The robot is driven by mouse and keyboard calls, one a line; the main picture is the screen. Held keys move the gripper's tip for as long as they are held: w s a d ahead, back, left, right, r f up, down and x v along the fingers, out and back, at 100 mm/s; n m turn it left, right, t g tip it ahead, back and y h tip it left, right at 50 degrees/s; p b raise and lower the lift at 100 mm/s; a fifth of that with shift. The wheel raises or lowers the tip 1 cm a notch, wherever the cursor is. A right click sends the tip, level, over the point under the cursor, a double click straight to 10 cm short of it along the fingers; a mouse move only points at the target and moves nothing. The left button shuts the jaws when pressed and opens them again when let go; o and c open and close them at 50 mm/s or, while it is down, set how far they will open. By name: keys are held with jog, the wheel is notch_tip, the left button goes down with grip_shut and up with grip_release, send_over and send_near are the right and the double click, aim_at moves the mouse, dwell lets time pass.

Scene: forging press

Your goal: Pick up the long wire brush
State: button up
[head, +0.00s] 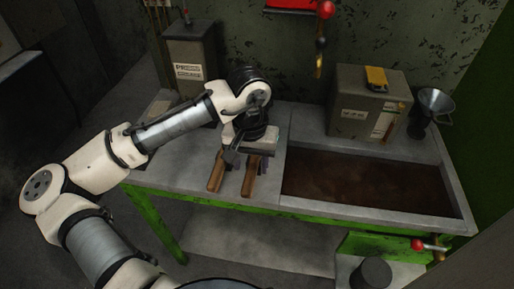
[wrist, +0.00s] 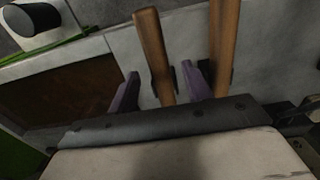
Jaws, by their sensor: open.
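Two brown wooden handles lie side by side on the grey bench top in the head view, a left one (head: 217,172) and a right one (head: 251,178). Their far ends are hidden under my gripper (head: 250,163), so I cannot tell which belongs to the long wire brush. In the wrist view my gripper (wrist: 160,72) is open, with two purple fingers. One handle (wrist: 153,45) runs between the fingers, with no clear contact. The other handle (wrist: 223,40) is outside, to the right of the right finger.
A sunken basin (head: 370,184) with brown contents is right of the handles. A grey box (head: 355,106) with a yellow item (head: 376,79) and a metal funnel (head: 435,103) stand behind it. A press grease can (head: 191,62) stands at the back left.

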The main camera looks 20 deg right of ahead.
aim_at(252, 170)
jog(key=shift+f, duration=1.5)
jog(key=shift+c, duration=0.3)
grip_shut()
jog(key=shift+r, duration=0.1)
